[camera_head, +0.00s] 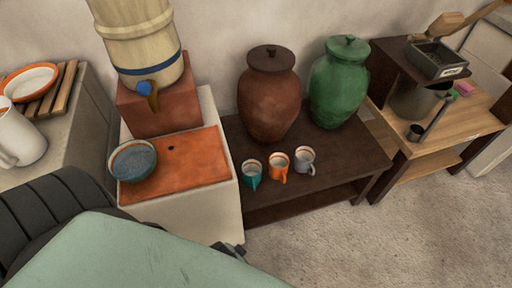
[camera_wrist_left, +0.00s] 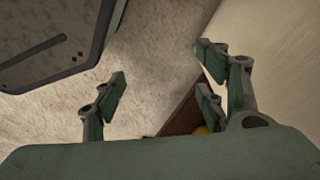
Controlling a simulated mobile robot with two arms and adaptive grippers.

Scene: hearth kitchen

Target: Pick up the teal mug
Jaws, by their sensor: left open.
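The teal mug (camera_head: 251,172) stands upright on the front left of the dark wooden low table (camera_head: 335,180), beside the white block. An orange mug (camera_head: 278,165) and a grey-white mug (camera_head: 305,160) stand in a row to its right. My left gripper (camera_wrist_left: 165,95) is open and empty in the left wrist view. In the head view, only dark tips of it (camera_head: 232,249) show past my pale green arm, below and in front of the teal mug, apart from it. I cannot make out the teal mug in the left wrist view. My right gripper is not in view.
A brown jar (camera_head: 268,95) and a green jar (camera_head: 338,85) stand behind the mugs. Left of them, a white block (camera_head: 215,215) with an orange top (camera_head: 195,160) bears a bowl (camera_head: 133,160). Open floor (camera_head: 360,240) lies in front of the table.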

